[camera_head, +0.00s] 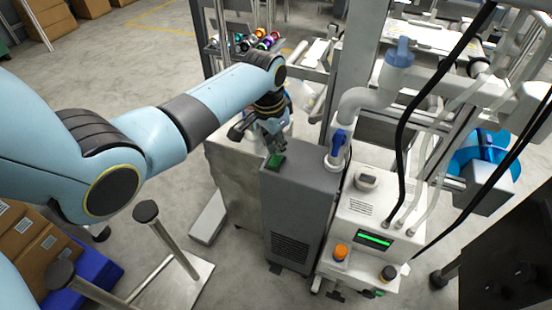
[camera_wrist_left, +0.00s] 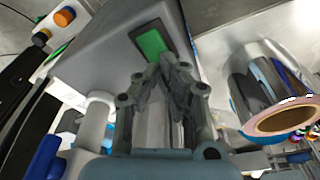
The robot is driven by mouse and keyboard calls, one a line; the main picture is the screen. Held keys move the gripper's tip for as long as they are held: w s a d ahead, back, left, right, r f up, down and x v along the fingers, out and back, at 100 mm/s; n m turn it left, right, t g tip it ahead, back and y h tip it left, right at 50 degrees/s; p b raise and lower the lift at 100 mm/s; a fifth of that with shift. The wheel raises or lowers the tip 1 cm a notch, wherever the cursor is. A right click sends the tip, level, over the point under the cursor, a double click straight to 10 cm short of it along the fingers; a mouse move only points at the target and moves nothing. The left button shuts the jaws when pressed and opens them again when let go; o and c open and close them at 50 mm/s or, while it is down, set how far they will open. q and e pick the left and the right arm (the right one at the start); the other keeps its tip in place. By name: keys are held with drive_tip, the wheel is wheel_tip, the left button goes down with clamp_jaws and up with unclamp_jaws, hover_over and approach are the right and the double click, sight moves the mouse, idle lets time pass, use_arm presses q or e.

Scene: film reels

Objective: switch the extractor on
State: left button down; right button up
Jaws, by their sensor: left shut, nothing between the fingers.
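The extractor (camera_head: 300,185) is a grey upright box with a vent grille low on its front. A green switch (camera_head: 276,161) sits on its top face, near the left edge. My left gripper (camera_head: 275,146) is shut and empty, pointing down just behind the switch. In the left wrist view the green switch (camera_wrist_left: 152,44) in its dark frame shows just beyond the shut fingertips (camera_wrist_left: 170,62). The tips overlap its edge in the picture; I cannot tell whether they touch it. Which way the switch is set is unclear. My right gripper is not in view.
A white machine (camera_head: 378,215) with a lit green display, an orange knob (camera_head: 341,252) and a dark knob stands right of the extractor. A blue-handled valve (camera_head: 338,145) and pipe rise close beside it. Coloured reels (camera_head: 262,38) sit behind my left arm.

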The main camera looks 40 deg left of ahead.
use_arm(q)
drive_tip(key=shift+f+b, duration=0.4)
drive_tip(key=shift+f, duration=0.35)
idle(0.3)
wheel_tip(320, 180, up, 7)
drive_tip(key=p, duration=0.8)
drive_tip(key=shift+r, duration=0.1)
drive_tip(key=shift+s+f, duration=0.1)
drive_tip(key=shift+f, duration=0.1)
drive_tip(key=s+f+n+b, duration=0.1)
drive_tip(key=s+f+b, duration=0.1)
drive_tip(key=s+f, duration=0.8)
drive_tip(key=s+f+n+y+b, duration=0.1)
drive_tip(key=s+f+b, duration=0.1)
drive_tip(key=s+f, duration=0.9)
drive_tip(key=s+f+g+b, duration=0.1)
drive_tip(key=s+f, duration=0.9)
drive_tip(key=s, duration=1.5)
drive_tip(key=shift+s+f+n+b, duration=0.35)
drive_tip(key=shift+n+b, duration=0.05)
drive_tip(key=shift+b, duration=0.1)
drive_tip(key=shift+a, duration=0.1)
